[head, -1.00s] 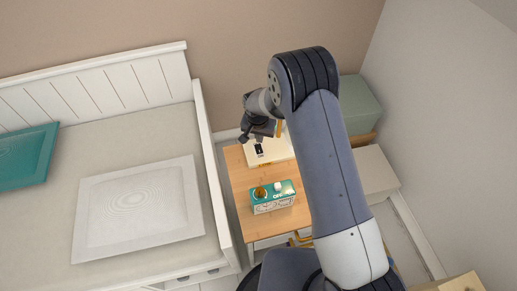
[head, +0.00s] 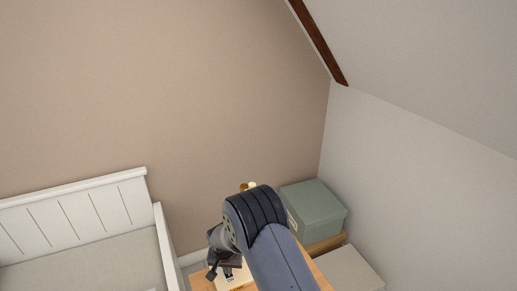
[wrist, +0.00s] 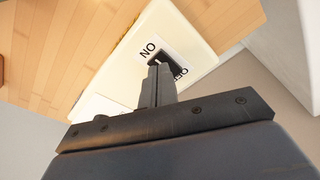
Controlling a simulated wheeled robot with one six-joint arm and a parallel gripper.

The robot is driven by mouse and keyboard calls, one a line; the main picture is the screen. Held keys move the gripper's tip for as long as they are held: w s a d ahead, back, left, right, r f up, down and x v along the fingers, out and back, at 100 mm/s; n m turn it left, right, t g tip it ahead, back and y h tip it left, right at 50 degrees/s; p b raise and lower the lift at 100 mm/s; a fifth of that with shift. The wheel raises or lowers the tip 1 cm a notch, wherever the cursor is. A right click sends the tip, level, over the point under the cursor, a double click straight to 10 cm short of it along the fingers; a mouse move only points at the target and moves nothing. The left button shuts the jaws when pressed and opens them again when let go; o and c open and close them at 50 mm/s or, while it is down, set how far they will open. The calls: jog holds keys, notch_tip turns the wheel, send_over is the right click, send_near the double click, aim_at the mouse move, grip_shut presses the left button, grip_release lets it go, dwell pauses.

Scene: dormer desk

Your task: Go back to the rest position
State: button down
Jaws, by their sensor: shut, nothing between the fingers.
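A cream switch box (wrist: 190,35) with black lettering and a dark rocker switch (wrist: 168,55) lies on the wooden desk (wrist: 75,35) in the wrist view. My gripper (wrist: 157,68) is shut and empty, its fingertips over the edge of the dark switch. Whether they touch it I cannot tell. In the head view my gripper (head: 211,273) is at the bottom, beside the switch box (head: 237,281), which is partly hidden by my arm.
A green box (head: 315,208) stands at the back right corner, with a pale box (head: 348,270) in front of it. A white bed (head: 80,215) is at the left. The sloped ceiling (head: 430,60) comes down at the right. The wall above my arm is clear.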

jog(key=shift+f, duration=0.45)
jog(key=shift+r, duration=0.1)
notch_tip(320, 180, up, 8)
jog(key=p, duration=0.5)
dwell(0.9)
